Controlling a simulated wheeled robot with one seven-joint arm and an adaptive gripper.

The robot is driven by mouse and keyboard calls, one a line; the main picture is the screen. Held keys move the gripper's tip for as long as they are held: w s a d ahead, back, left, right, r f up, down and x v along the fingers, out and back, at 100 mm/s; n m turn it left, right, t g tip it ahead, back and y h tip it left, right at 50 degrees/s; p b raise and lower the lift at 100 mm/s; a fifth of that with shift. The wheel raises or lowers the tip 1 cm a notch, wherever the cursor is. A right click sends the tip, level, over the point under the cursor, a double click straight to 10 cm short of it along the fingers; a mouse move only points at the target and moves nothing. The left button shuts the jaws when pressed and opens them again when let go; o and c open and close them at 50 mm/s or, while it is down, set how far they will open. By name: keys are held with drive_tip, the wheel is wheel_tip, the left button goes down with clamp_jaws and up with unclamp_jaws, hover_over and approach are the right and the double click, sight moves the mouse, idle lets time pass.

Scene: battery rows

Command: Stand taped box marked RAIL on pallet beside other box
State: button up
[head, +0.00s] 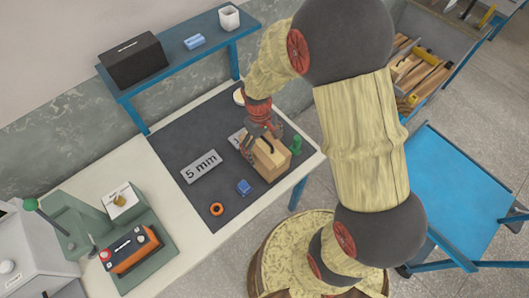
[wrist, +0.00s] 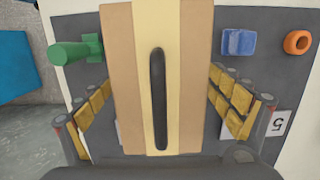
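A tan box (head: 274,158) with a pale tape strip along it stands on the dark mat near the table's right edge. In the wrist view the box (wrist: 123,60) fills the middle, with a dark bar along the tape. No RAIL marking is readable. My gripper (head: 257,146) is at the box, and in the wrist view its padded fingers (wrist: 161,80) are spread on either side of it. Dark gaps show between the pads and the box; any contact at the fingertips is hidden. I cannot make out a pallet or a second taped box.
A "5 mm" plate (head: 201,167), a blue block (head: 243,187), an orange ring (head: 216,209) and a green piece (head: 297,144) lie around the box. A black box (head: 133,62) stands on the blue shelf (head: 178,62). A blue table (head: 455,195) at right has bare surface.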

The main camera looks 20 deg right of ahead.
drive_tip(key=c, duration=1.9)
drive_tip(key=shift+w+r, duration=0.1)
drive_tip(key=shift+r, duration=0.05)
